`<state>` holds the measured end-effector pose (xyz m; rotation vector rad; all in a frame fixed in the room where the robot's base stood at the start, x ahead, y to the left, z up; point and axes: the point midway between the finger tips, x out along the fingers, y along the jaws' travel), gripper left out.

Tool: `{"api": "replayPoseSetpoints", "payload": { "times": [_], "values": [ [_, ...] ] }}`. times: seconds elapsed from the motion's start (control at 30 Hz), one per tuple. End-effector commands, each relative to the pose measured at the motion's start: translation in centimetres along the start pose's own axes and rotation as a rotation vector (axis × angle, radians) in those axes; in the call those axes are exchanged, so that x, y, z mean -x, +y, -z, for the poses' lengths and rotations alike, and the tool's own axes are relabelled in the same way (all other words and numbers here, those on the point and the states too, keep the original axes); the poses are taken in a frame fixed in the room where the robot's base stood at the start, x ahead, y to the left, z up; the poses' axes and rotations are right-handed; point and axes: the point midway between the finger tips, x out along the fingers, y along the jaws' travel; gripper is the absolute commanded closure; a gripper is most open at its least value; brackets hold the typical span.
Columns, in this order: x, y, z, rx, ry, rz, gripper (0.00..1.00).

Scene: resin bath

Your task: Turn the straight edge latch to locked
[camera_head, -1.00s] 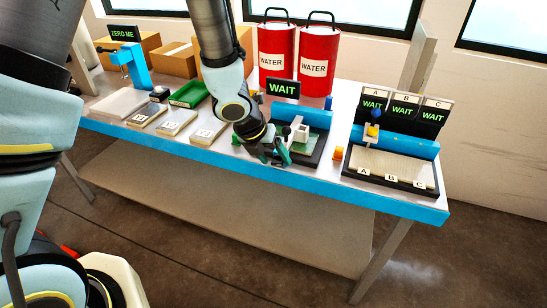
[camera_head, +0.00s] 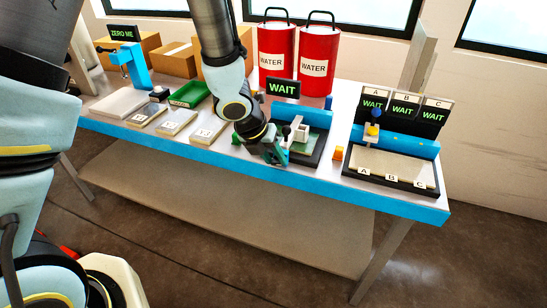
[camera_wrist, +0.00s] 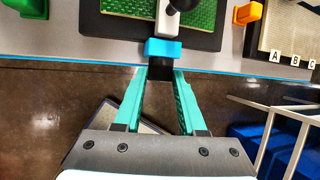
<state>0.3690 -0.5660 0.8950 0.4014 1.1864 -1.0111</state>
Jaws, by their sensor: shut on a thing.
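My gripper (camera_wrist: 159,76) is at the front edge of the fixture in the wrist view, its green fingers closed on a small black piece (camera_wrist: 159,70). This piece adjoins a blue block (camera_wrist: 163,48) at the front of a white carriage (camera_wrist: 167,24); it looks like the latch handle, but its lock position cannot be told. A black knob tops the carriage. A green board (camera_wrist: 125,7) lies beneath in a dark frame (camera_wrist: 100,25). In the head view my gripper (camera_head: 275,155) hides the latch, and the white carriage (camera_head: 299,131) stands just behind.
A green block (camera_wrist: 28,8) and an orange block (camera_wrist: 247,13) flank the fixture. A WAIT sign (camera_head: 283,88) stands behind it. To the right is a tray (camera_head: 390,168) marked A, B, C. Red water cans (camera_head: 314,68) stand at the back. Open floor lies in front of the bench.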

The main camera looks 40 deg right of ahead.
Motion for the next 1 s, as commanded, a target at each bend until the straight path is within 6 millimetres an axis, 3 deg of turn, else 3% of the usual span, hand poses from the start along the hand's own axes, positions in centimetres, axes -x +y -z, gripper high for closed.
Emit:
{"api": "replayPoseSetpoints", "payload": {
  "times": [0.43,0.83,0.87,1.0],
  "values": [
    [-0.45,-0.62,0.18,-0.09,-0.001,-0.21,1.0],
    [-0.09,-0.6,0.1,-0.096,0.0,-0.232,1.0],
    [-0.09,-0.61,0.09,-0.096,0.0,-0.232,0.57],
    [-0.09,-0.62,0.08,-0.095,0.0,-0.231,0.41]
  ]
}}
